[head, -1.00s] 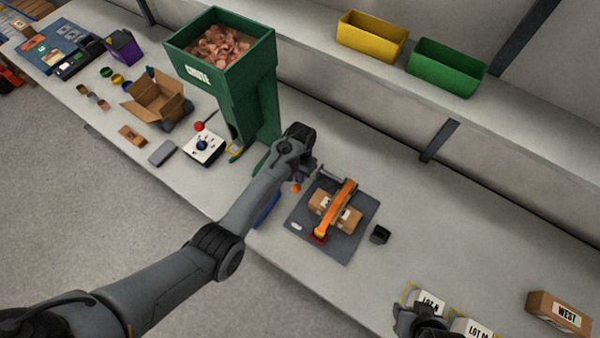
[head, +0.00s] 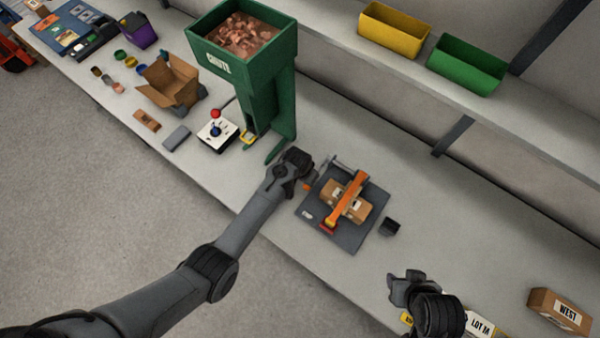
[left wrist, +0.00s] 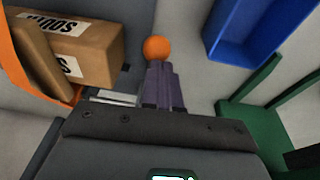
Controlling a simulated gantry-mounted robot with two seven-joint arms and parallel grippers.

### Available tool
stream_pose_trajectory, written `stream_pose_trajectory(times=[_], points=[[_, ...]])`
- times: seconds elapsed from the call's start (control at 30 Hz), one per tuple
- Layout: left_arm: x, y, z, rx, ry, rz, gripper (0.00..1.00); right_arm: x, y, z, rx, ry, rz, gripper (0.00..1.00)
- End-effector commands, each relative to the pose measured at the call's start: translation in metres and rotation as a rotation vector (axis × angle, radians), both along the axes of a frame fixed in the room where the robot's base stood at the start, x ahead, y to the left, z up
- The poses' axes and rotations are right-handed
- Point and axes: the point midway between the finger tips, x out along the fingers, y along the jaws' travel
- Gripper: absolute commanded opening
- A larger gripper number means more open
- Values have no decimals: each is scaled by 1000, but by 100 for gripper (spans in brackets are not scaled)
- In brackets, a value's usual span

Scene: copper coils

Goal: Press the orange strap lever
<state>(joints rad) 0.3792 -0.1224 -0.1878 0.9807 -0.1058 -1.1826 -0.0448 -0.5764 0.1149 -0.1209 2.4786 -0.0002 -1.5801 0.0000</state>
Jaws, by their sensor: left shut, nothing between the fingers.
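The orange ball of the strap lever (left wrist: 157,48) shows in the left wrist view, just past my left fingertips. In the head view a small orange bit (head: 307,187) shows beside my left gripper (head: 312,178). My left gripper's fingers (left wrist: 160,72) are together, with nothing between them. I cannot tell whether they touch the ball. The lever's shaft is hidden. A dark strapping plate (head: 318,226) carries a brown carton (head: 357,208) under an orange strap arm (head: 347,200). My right gripper (head: 402,284) hovers near the labelled boxes, and its fingers are unclear.
A green chute (head: 270,95) with copper coils stands behind, left of the plate. A joystick box (head: 217,136) is left of it. A small black block (head: 390,227) sits right of the plate. A blue bin (left wrist: 245,30) shows in the left wrist view. A WEST box (head: 560,312) is at right.

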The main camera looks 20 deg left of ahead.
Motion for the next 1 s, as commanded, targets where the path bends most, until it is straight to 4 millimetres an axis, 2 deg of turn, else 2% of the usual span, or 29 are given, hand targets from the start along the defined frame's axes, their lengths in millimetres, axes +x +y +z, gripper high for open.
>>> stream_pose_trajectory(times=[0.27, 0.47, 0.7, 0.77, 1.0], points=[[-3, 0, -5, 0, 5, -1, 0, -2, 0, -2, -1, 4, 0, 43], [0, 1, 4, 0, 4, 1, 0, -2, -1, 5, -3, 4, 1, 43], [15, 4, 40, 2, 0, 5, 0, -2, -3, 30, -10, 4, 5, 43], [12, 5, 42, 1, 0, 6, 0, -2, -3, 27, -10, 1, 5, 43], [3, 12, 81, 1, -2, 9, 0, -1, -3, 28, -10, 2, 5, 43]])
